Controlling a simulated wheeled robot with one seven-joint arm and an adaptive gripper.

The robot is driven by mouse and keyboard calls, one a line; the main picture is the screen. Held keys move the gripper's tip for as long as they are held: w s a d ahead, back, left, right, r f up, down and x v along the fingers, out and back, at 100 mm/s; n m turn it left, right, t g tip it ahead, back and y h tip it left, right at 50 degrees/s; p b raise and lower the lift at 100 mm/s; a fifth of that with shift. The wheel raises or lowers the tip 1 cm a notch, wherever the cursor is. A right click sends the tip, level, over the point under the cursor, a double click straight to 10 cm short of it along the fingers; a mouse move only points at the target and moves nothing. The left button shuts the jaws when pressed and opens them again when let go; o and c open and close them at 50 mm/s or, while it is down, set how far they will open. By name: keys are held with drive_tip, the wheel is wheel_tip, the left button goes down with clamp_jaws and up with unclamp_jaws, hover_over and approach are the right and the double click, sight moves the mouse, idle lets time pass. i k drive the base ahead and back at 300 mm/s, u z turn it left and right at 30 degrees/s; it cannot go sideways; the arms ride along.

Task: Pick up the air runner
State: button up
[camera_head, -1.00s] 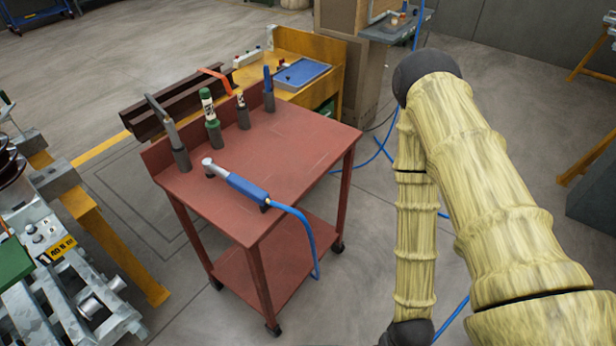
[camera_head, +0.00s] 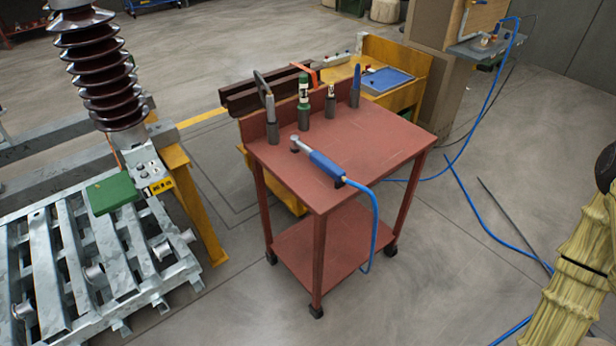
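The air runner (camera_head: 326,164) is a tool with a blue handle and a silver head. It lies on the top of the red cart (camera_head: 375,143), near its front left edge. A blue hose (camera_head: 375,225) runs from its handle end over the cart's edge and hangs down. Only part of my arm, in a yellowish sleeve, shows at the right edge. My gripper is out of view, and nothing touches the air runner.
Several tools in dark holders, including a green bottle-like one (camera_head: 303,90), stand along the cart's back edge. A steel frame with a brown insulator (camera_head: 98,65) stands at left. A yellow bench (camera_head: 405,97) is behind. Blue hose (camera_head: 478,225) lies on the open floor at right.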

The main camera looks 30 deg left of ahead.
sight(332, 171)
drive_tip(key=k, duration=0.25)
drive_tip(key=u, duration=0.8)
drive_tip(key=i, duration=1)
drive_tip(key=k, duration=1)
drive_tip(key=z, duration=0.85)
drive_tip(key=i, duration=0.85)
drive_tip(key=u, duration=0.6)
